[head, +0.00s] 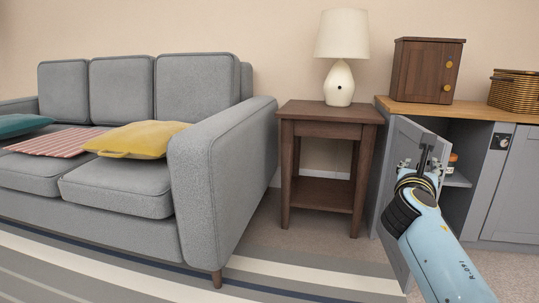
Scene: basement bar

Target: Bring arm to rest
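My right arm comes in from the lower right, light blue with black bands. Its gripper (424,163) is in front of the open grey cabinet door (396,220), near the door's upper free edge. A dark upright piece shows between or behind the fingers, and I cannot tell whether it is a finger or a door handle. Whether the fingers touch the door or are closed is not clear. My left gripper is not in the head view.
The grey cabinet has a wooden top (440,109), carrying a brown wooden box (420,72) and a wicker basket (515,88). A side table (330,122) with a white lamp (340,80) stands left of it. A grey sofa (225,160) fills the left, on a striped rug (60,262).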

